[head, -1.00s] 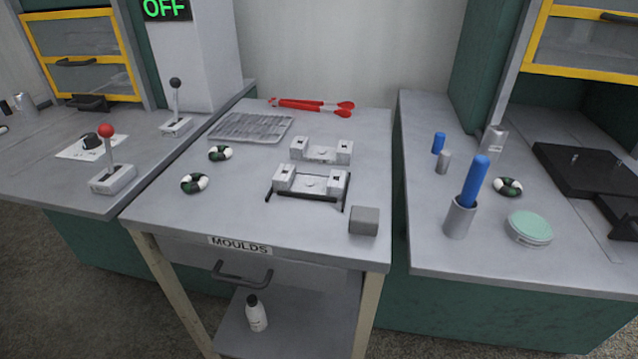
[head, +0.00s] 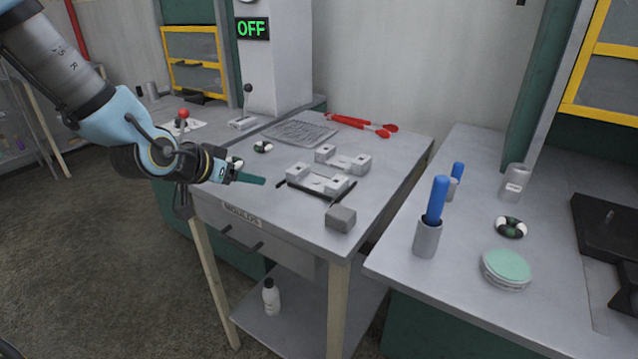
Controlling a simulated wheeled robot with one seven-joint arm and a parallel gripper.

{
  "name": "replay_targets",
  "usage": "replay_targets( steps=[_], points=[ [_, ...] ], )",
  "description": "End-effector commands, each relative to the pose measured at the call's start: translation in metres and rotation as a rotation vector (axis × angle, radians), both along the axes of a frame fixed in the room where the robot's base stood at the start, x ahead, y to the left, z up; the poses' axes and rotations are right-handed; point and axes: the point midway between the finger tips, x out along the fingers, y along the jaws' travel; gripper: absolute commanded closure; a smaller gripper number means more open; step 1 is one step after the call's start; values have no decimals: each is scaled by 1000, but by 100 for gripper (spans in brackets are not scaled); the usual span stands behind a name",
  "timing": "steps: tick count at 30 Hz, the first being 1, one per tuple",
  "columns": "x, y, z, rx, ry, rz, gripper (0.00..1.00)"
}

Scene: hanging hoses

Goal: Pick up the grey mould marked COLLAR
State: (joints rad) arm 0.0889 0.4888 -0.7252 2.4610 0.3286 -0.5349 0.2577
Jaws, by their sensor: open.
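Two light-grey moulds with raised end blocks lie on the grey-topped table in the head view. The front mould (head: 318,183) sits between dark rails, and the rear mould (head: 345,163) lies just behind it. A plain grey block (head: 340,218) stands at the table's near right corner. I cannot read COLLAR on any of them; any marks are too small. My gripper (head: 260,181) is over the table's left front side, left of the front mould and apart from it. Its teal fingers point right. It is open, with nothing seen in it.
A ring (head: 263,147), a ridged tray (head: 300,133) and red tongs (head: 362,125) are on the same table (head: 390,190). The right bench (head: 450,290) holds blue rods, grey cylinders and a green-topped round tin (head: 506,268). A gap separates table and bench.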

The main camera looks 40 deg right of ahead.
Motion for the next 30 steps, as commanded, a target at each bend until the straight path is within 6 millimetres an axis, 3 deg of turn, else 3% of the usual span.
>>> replay_targets(
  steps=[1, 4, 9, 30],
  points=[
    [-9, -17, 7, -52, -12, -38, 34],
    [-20, -38, 17, -117, -32, -80, 34],
    [-18, -64, 8, -135, -35, -91, 34],
    [0, -124, -27, -130, -36, -86, 34]
  ],
)
